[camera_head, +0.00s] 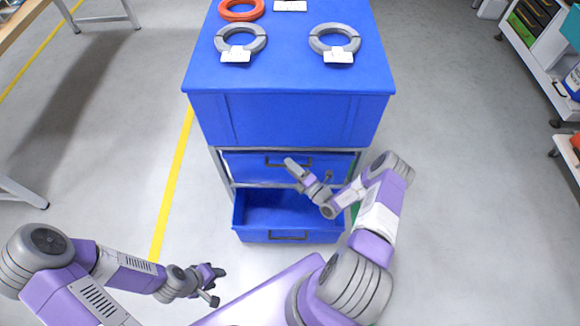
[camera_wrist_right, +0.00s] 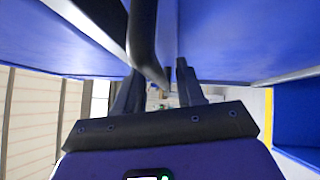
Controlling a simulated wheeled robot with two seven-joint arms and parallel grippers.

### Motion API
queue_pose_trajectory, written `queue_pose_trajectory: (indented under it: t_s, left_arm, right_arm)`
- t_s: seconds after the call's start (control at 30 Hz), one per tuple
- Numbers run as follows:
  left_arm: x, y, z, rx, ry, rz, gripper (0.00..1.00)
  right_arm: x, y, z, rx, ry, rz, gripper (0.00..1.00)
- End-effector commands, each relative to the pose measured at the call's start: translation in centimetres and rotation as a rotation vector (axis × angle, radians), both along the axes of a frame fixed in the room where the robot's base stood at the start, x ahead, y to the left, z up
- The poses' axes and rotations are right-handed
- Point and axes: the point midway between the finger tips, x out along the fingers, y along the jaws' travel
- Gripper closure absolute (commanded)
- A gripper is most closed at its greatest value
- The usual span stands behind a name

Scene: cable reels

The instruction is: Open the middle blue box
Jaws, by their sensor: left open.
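The middle blue box (camera_head: 245,168) sits in the cabinet frame below the big blue top block. Its front looks roughly level with the frame, and it has a dark handle (camera_head: 272,163), partly hidden by my right gripper. My right gripper (camera_head: 309,171) is at that handle, with its fingers apart. In the right wrist view, the dark handle bar (camera_wrist_right: 145,40) runs between the two fingers (camera_wrist_right: 160,95), nearer the left one, with a gap on the other side. My left gripper (camera_head: 217,287) is open and empty, low and left of the cabinet.
The lower blue box (camera_head: 285,237) is pulled out and looks empty. Grey rings (camera_head: 240,38) with white tags and an orange ring (camera_head: 241,10) lie on the blue top (camera_head: 290,75). A shelf cart (camera_head: 540,70) stands far right. The floor left of the cabinet is clear.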

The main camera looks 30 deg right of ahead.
Motion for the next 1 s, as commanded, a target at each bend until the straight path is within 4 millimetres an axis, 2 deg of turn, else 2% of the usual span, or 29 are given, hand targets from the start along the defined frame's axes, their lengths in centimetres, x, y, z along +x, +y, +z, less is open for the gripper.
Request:
queue_pose_trajectory:
  t_s: [0.1,0.37,0.6,1.0]
  left_arm:
    - [-0.01,0.00,-0.16,0.000,0.000,0.000,0.57]
    - [-0.01,0.00,-0.14,0.000,0.000,0.000,0.57]
    - [-0.01,0.00,-0.14,0.000,0.000,0.000,0.57]
    - [-0.01,0.00,0.01,0.000,0.000,0.000,0.57]
  right_arm:
    - [0.58,0.16,0.07,0.000,0.000,0.001,0.62]
    - [0.66,0.19,0.12,0.000,0.000,0.001,0.63]
    - [0.65,0.20,0.12,0.000,0.000,0.001,1.00]
    - [0.36,0.35,0.15,0.000,0.000,0.001,1.00]
